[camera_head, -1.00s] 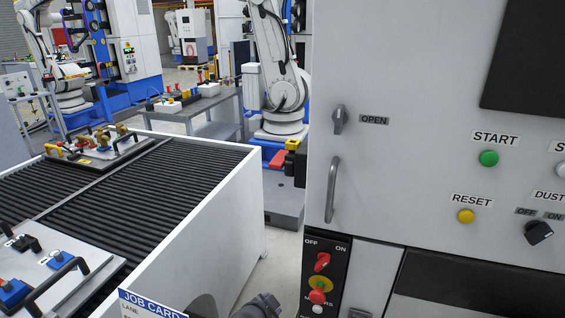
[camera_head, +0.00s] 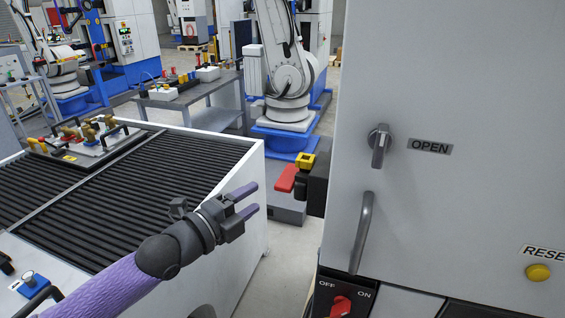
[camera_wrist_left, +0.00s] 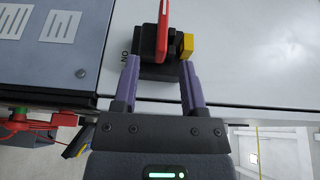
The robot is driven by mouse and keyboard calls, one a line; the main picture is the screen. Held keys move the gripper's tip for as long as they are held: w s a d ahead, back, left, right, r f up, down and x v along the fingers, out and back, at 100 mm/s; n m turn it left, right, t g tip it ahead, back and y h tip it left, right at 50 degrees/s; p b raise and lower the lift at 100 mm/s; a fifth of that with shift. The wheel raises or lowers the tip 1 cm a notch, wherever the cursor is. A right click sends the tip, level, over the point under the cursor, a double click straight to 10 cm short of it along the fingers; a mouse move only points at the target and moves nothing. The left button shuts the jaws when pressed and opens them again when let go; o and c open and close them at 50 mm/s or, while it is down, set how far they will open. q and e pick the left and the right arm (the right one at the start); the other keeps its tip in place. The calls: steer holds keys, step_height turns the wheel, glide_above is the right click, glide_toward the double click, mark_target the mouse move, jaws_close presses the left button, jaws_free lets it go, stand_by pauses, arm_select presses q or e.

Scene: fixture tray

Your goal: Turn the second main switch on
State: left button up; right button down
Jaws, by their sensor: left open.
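A red lever handle (camera_head: 287,178) sticks out from a black switch box (camera_head: 317,190) on the side of the grey cabinet, with a yellow piece (camera_head: 306,160) beside it. My left gripper (camera_head: 249,201) is open and empty, left of the handle and apart from it, fingers pointing toward the cabinet side. In the left wrist view the red handle (camera_wrist_left: 163,30) lies ahead between the fingers' lines, near an ON label. My right gripper is not in view.
The grey cabinet (camera_head: 440,215) carries a door handle (camera_head: 362,232) and an OPEN knob (camera_head: 380,146). A roller conveyor (camera_head: 180,190) with a white side wall lies left, under my left arm. A narrow floor gap separates it from the cabinet.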

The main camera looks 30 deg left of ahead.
mark_target(284, 177)
arm_select(q)
steer(key=w, duration=0.2)
steer(key=w+d, duration=0.1)
steer(key=w, duration=0.1)
steer(key=w+d, duration=0.1)
steer(key=w, duration=0.2)
steer(key=shift+r, duration=0.15)
steer(key=shift+w, duration=0.65)
steer(key=shift+w+d, duration=0.1)
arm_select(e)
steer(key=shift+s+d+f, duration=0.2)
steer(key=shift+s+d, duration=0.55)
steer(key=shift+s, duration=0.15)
arm_select(q)
jaws_close()
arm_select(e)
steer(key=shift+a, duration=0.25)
